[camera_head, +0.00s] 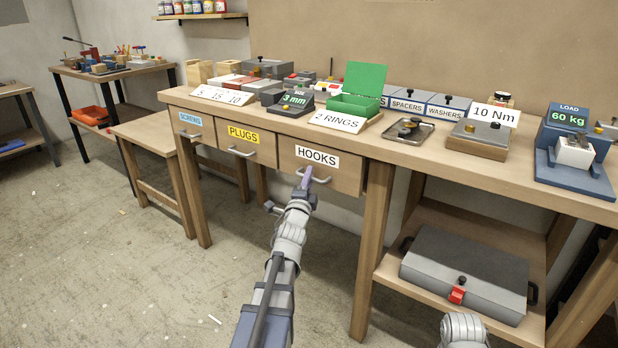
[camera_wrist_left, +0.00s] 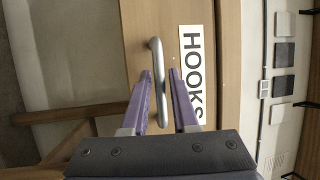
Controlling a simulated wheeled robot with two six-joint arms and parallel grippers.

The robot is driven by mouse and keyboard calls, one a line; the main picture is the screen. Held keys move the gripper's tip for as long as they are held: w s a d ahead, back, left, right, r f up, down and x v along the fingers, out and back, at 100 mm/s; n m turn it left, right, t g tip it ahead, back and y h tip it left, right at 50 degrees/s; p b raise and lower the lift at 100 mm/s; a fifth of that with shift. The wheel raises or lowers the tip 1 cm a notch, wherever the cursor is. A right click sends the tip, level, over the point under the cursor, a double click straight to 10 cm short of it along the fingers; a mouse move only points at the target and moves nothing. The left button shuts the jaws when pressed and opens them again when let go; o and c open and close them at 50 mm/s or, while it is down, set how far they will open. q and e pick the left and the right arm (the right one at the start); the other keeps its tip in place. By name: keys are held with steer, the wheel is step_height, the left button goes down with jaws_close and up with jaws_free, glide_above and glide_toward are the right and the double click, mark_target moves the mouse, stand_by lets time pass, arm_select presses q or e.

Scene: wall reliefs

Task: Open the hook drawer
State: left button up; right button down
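The hook drawer (camera_head: 335,175), labelled HOOKS, is the rightmost of three wooden drawers under the workbench top. Its front looks flush with the bench. Its grey bar handle shows in the left wrist view (camera_wrist_left: 159,75), beside the white HOOKS label (camera_wrist_left: 192,75). My left gripper (camera_head: 306,180) has purple fingers and is at this handle. In the left wrist view the fingers (camera_wrist_left: 161,78) are apart, one on each side of the bar, with gaps visible. Part of my right arm shows at the bottom of the head view; its gripper is not visible.
The PLUGS drawer (camera_head: 248,146) and SCREWS drawer (camera_head: 193,125) are to the left. The bench top (camera_head: 470,165) holds a green open box (camera_head: 360,88), a tray (camera_head: 406,133) and several devices. A grey case (camera_head: 464,272) lies on the lower shelf.

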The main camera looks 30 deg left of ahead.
arm_select(q)
jaws_close()
stand_by(1.4)
